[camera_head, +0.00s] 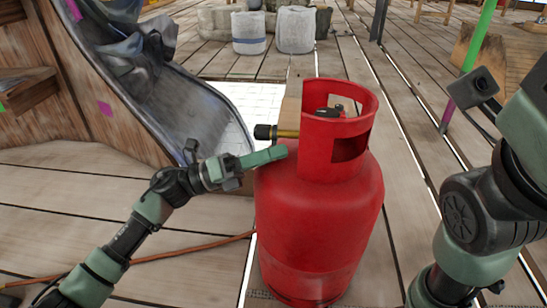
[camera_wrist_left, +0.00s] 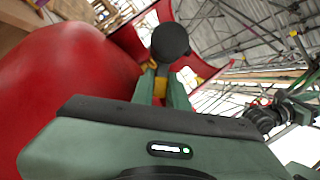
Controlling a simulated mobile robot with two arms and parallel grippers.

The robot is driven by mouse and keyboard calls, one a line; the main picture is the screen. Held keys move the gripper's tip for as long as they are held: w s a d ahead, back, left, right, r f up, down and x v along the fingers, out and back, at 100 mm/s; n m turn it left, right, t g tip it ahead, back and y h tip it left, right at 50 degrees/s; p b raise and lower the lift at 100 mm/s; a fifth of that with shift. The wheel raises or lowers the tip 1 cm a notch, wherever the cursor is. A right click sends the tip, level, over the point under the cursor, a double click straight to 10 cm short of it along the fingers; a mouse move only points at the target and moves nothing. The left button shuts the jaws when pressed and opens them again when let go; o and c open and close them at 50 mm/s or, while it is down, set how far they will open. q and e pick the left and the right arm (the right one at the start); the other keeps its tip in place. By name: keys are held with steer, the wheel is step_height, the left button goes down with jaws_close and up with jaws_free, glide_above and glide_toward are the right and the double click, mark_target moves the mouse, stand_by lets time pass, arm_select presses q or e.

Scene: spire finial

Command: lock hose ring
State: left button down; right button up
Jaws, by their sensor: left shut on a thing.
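A red gas cylinder (camera_head: 318,215) stands upright on the plank floor, with a cut-out collar around its top. A brass-coloured fitting (camera_head: 287,133) with a black round end (camera_head: 264,132) sticks out to the left of the collar. My left gripper (camera_head: 283,152) reaches in from the left, just below this fitting. The fingers hide most of the ring. My right gripper's fingers do not show.
A grey slide (camera_head: 195,120) and a wooden wall stand at the left. An orange cable (camera_head: 190,248) lies on the floor left of the cylinder. Pale buckets (camera_head: 296,30) stand at the back. A green and purple pole (camera_head: 472,60) rises at the right.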

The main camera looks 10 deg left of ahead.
arm_select(q)
steer(key=c, duration=1.4)
jaws_free()
